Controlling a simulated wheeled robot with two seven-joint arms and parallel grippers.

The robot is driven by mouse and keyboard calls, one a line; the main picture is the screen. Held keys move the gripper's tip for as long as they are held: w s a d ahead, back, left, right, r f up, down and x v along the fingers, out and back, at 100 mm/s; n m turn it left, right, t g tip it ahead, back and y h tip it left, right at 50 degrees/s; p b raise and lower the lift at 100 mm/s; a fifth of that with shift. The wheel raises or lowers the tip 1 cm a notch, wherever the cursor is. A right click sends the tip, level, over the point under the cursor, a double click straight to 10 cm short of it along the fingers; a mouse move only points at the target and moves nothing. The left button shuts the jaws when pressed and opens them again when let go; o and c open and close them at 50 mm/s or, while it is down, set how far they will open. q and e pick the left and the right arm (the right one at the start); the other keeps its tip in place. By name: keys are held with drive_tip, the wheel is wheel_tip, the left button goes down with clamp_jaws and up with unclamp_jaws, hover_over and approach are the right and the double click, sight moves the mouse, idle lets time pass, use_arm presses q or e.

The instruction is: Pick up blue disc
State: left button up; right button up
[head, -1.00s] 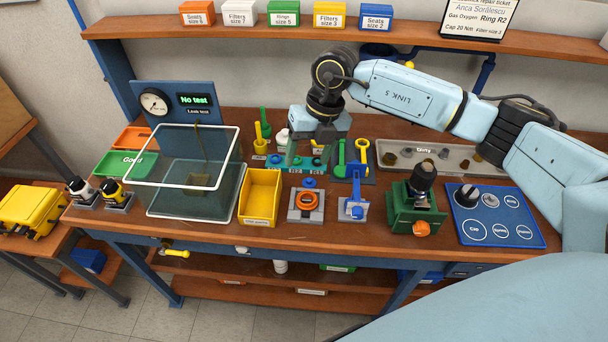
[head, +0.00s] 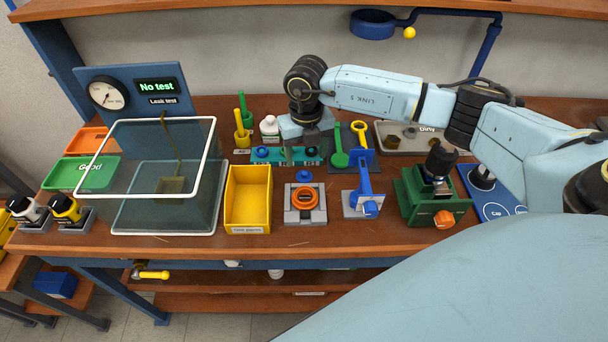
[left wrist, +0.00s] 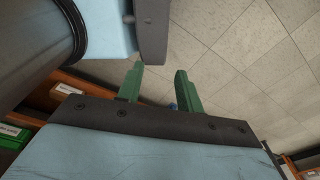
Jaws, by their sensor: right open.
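Small blue discs sit on the teal tray (head: 275,160) at the back middle of the bench: one at its left (head: 262,152) and another at its right (head: 312,152). A further blue round piece (head: 304,176) shows at the back of the grey fixture with the orange ring. I cannot tell which is the task's disc. My right gripper (head: 301,155) is open, pointing down over the tray; its fingers partly hide the tray, and contact cannot be told. My left gripper (left wrist: 160,88) is open and empty in the left wrist view, above the floor.
A yellow bin (head: 248,200), a clear tank (head: 165,205), a blue stand (head: 363,190) and a green vise (head: 430,200) surround the tray's front. Green and yellow tools (head: 340,155) stand just right. A grey parts tray (head: 390,140) lies behind right.

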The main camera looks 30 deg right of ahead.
sight(304, 173)
drive_tip(key=shift+w+a+f, duration=0.1)
drive_tip(key=shift+f, duration=1.5)
drive_tip(key=shift+w+f, duration=0.1)
drive_tip(key=shift+f, duration=1.45)
drive_tip(key=shift+c, duration=0.3)
drive_tip(key=c, duration=1)
